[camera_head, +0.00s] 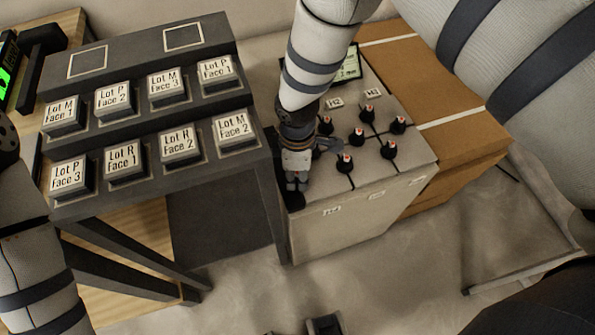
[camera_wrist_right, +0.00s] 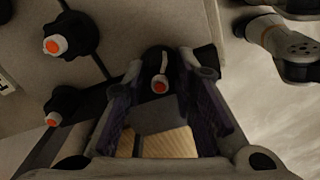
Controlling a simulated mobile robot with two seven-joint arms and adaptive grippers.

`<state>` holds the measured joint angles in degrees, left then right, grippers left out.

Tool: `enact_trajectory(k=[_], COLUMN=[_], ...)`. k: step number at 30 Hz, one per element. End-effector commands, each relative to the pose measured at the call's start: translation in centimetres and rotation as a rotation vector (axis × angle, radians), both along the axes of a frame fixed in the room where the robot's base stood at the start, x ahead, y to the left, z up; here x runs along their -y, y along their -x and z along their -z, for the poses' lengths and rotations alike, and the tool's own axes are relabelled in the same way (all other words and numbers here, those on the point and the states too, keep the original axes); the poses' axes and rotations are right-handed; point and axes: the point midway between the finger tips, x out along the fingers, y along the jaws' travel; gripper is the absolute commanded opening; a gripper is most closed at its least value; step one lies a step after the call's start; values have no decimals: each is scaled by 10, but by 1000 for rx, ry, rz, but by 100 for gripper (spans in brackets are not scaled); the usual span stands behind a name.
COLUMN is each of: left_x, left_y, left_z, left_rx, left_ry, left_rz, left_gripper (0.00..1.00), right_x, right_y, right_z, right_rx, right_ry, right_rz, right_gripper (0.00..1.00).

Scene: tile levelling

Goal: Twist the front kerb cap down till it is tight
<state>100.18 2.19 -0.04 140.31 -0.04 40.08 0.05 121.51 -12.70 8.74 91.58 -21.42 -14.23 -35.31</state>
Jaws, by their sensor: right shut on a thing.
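The front kerb cap (camera_wrist_right: 160,82) is black with a white and orange-red tip and stands between the fingers in the right wrist view. My right gripper (camera_head: 297,184) points down at the front left corner of the pale tiled block (camera_head: 340,225) and is shut on this cap. In the head view the fingers mostly hide the cap, with dark material showing just below them. Whether the cap presses on the tile is hidden. My left arm (camera_head: 38,265) shows at the lower left, but its gripper is not in view.
Several similar black caps with red and white tips (camera_head: 357,136) stand along the tile joints. A dark stepped rack (camera_head: 150,110) with labelled tiles is close on the left. A brown box (camera_head: 455,150) stands behind right. The floor in front (camera_head: 430,270) is mostly clear.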

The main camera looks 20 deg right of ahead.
Motion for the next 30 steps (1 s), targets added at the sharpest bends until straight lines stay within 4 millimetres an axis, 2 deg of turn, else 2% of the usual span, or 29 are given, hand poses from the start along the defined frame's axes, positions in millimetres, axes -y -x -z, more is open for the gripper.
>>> enact_trajectory(k=[30], left_x=[0], left_y=[-7], left_z=[-7], left_rx=[25], left_ry=[0], left_rz=[-1], left_gripper=[40], right_x=[0], right_y=[0], right_z=[0], right_rx=[1], right_ry=[0], right_rz=[960], right_gripper=[0])
